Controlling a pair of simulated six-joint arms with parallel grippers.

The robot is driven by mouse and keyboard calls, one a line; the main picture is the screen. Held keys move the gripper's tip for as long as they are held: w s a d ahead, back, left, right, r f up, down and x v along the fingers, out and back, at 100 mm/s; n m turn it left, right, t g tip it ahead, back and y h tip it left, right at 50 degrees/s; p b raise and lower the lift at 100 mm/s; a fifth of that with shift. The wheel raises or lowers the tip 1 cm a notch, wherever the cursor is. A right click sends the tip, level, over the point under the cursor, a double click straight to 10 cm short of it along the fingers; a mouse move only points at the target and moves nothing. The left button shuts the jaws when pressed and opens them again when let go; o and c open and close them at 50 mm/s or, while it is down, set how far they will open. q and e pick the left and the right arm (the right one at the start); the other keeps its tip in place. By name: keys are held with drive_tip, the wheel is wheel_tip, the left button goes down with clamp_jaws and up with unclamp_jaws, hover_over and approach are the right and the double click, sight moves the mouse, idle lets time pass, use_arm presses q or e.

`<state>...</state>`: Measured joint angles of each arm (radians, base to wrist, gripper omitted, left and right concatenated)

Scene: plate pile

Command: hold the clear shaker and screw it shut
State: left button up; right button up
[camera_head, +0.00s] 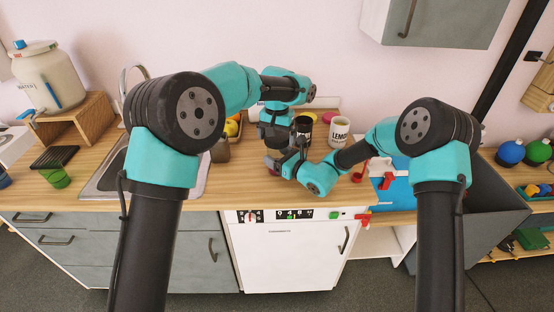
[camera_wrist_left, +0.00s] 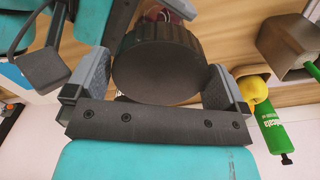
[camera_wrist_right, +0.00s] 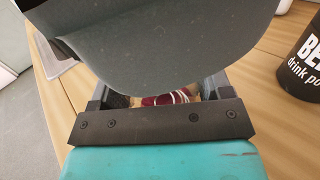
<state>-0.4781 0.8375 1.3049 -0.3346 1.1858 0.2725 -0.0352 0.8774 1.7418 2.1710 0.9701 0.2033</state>
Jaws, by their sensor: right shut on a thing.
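In the left wrist view a round black ribbed lid (camera_wrist_left: 158,65) sits between the fingers of my left gripper (camera_wrist_left: 158,85). The fingers stand on either side of it, very close to its rim. In the head view my left gripper (camera_head: 276,140) points down above the counter. My right gripper (camera_wrist_right: 158,98) is shut on a dark red and white banded thing (camera_wrist_right: 170,98), likely the shaker; the head view hides most of it behind my arms. A large dark grey rounded surface (camera_wrist_right: 165,45) covers the top of the right wrist view; I cannot tell whether it is the lid or my left arm.
A black lettered can (camera_head: 303,126) and a white lettered mug (camera_head: 339,132) stand right of the grippers. A green bottle (camera_wrist_left: 283,128) shows in the left wrist view. The sink (camera_head: 112,178) is at left and a blue tray (camera_head: 392,192) at right.

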use_arm(q)
wheel_tip(320, 180, up, 12)
idle(0.7)
use_arm(e)
drive_tip(key=o, duration=1.8)
drive_tip(key=shift+c, duration=0.2)
drive_tip(key=v, duration=1.7)
drive_tip(key=shift+s+d, duration=0.1)
drive_tip(key=shift+s, duration=0.1)
